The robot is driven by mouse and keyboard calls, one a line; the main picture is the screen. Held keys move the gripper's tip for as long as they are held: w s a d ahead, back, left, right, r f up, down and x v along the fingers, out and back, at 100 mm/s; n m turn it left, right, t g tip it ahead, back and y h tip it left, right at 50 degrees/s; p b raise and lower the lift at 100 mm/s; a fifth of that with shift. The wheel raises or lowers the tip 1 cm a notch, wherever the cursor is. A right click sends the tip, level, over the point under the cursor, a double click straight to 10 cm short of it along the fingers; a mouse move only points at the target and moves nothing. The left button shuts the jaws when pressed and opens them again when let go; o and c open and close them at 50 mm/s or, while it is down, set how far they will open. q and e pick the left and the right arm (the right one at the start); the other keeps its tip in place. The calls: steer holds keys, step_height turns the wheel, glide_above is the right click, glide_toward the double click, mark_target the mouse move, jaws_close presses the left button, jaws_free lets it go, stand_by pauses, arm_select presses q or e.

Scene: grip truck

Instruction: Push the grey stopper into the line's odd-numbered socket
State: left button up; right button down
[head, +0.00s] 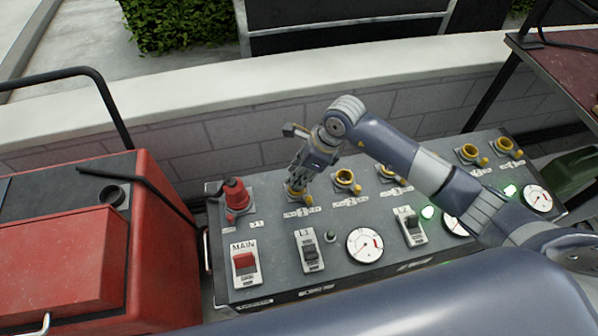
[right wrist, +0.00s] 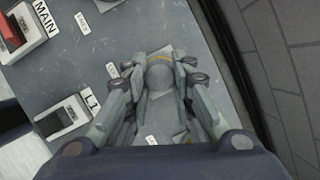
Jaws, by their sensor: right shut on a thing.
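My right gripper (head: 299,180) reaches down onto the leftmost yellow-ringed socket (head: 296,195) in the head view. In the right wrist view its fingers (right wrist: 160,72) are closed on both sides of the rounded grey stopper (right wrist: 160,80). Part of the socket's yellow ring shows just beyond the stopper. I cannot tell how deep the stopper sits. The socket's label seems to read 1. A second socket (head: 346,178) is open to its right. My left gripper is out of view.
The grey panel also carries a red plug (head: 237,196), a MAIN switch (head: 244,263), an L1 switch (head: 309,250), an L2 switch (head: 410,226) and a gauge (head: 365,245). Two more yellow sockets (head: 468,152) are at far right. A red machine (head: 85,250) stands left; a low wall (head: 230,140) runs behind.

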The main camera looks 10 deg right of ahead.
steer(key=shift+f+b, duration=0.5)
steer(key=shift+f, duration=0.15)
steer(key=c, duration=1.3)
jaws_free()
steer(key=o, duration=0.3)
steer(key=shift+r, duration=0.15)
steer(key=shift+r+p, duration=1.65)
steer(key=shift+r, duration=0.75)
steer(key=shift+s+f, duration=0.1)
